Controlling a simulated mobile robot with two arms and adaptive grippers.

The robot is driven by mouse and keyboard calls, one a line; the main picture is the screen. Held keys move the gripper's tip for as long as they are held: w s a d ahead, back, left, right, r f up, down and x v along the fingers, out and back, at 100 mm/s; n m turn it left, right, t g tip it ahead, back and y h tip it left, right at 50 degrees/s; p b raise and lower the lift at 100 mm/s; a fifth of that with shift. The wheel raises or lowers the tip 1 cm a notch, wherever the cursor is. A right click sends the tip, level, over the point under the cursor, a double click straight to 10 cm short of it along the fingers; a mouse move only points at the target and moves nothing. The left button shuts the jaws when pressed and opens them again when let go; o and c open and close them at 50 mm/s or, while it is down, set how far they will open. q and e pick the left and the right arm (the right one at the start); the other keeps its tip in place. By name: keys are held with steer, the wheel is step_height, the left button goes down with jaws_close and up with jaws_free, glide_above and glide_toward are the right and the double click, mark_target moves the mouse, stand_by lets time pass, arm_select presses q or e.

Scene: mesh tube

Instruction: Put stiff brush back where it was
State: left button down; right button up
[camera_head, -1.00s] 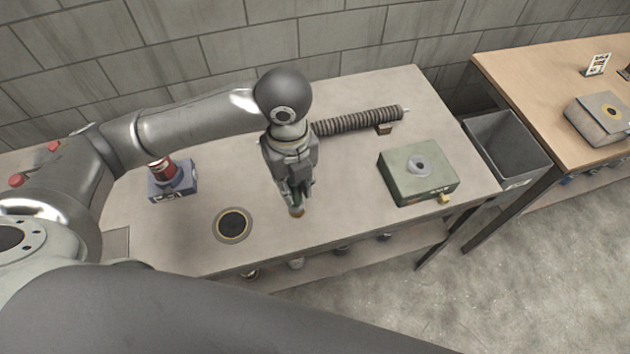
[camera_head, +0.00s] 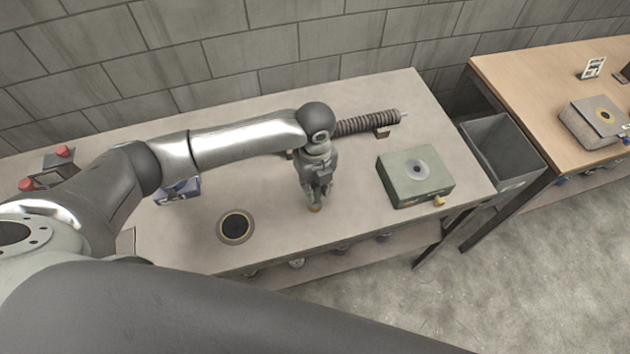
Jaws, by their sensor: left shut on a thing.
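My left gripper (camera_head: 316,200) is over the middle of the grey workbench (camera_head: 270,215), pointing down. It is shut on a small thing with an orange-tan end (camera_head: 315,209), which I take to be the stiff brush. Most of it is hidden by the fingers. Its lower end is close to the bench top; I cannot tell whether it touches. A black round pad with a yellow ring (camera_head: 236,227) lies to the left of the gripper. My right gripper is not in view.
A green box (camera_head: 400,188) with a round grey fitting stands to the right. A ribbed tube (camera_head: 365,123) lies at the back. A blue block (camera_head: 180,190) is partly behind my arm. A grey bin (camera_head: 500,150) stands between the bench and a wooden table (camera_head: 535,75).

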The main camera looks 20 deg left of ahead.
arm_select(q)
steer(key=shift+f, duration=0.15)
steer(key=c, duration=1.3)
jaws_free()
steer(key=shift+o, duration=0.2)
steer(key=shift+r, duration=0.25)
step_height(320, 180, up, 11)
steer(key=b, duration=0.2)
steer(key=shift+f+b, duration=0.2)
steer(key=shift+b, duration=0.1)
steer(key=shift+r, duration=0.65)
